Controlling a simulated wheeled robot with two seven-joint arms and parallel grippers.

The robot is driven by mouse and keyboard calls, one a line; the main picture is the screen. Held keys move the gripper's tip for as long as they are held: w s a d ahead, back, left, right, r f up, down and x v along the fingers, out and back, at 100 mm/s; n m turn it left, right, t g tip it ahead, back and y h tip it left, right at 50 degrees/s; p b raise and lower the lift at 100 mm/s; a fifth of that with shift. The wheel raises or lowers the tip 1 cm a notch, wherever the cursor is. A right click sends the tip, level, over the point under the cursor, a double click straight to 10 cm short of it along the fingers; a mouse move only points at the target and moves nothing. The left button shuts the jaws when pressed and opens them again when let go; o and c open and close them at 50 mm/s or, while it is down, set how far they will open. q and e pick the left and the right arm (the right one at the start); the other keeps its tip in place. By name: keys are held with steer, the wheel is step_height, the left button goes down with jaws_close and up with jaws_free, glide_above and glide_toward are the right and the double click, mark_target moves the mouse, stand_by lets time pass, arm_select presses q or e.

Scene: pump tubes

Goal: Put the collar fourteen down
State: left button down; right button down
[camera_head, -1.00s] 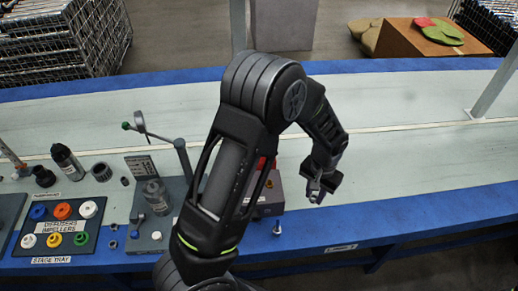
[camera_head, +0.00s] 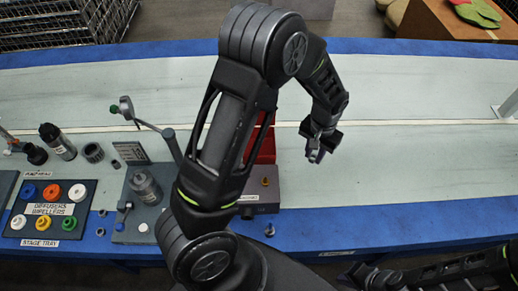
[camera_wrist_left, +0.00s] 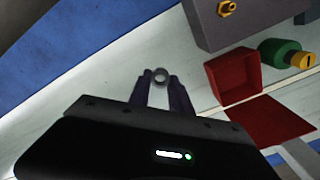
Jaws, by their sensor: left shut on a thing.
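A small grey ring, the collar (camera_wrist_left: 160,74), sits between the fingertips of my left gripper (camera_wrist_left: 161,80) in the left wrist view. The gripper is shut on it and holds it over the pale bench top. No number can be read on it. In the head view my left gripper (camera_head: 315,152) is right of the red box, over the pale bench, and the collar is too small to make out. My right gripper (camera_head: 372,278) is low at the right, by the picture's bottom edge; its jaws cannot be judged.
A red open box (camera_wrist_left: 233,76) and a grey block with a brass fitting (camera_wrist_left: 208,30) are close by. A green and yellow part (camera_wrist_left: 280,52) lies beyond. The stage tray (camera_head: 50,185) and a lever press (camera_head: 135,225) stand at the left.

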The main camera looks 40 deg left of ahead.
arm_select(q)
steer(key=a+r+m+b, duration=0.1)
steer(key=a+b, duration=1.5)
steer(key=a, duration=0.5)
steer(key=shift+w+a+r, duration=0.25)
steer(key=shift+w+a, duration=0.1)
steer(key=shift+a, duration=0.05)
step_height(320, 180, down, 14)
steer(key=shift+r, duration=0.2)
steer(key=shift+f, duration=2.25)
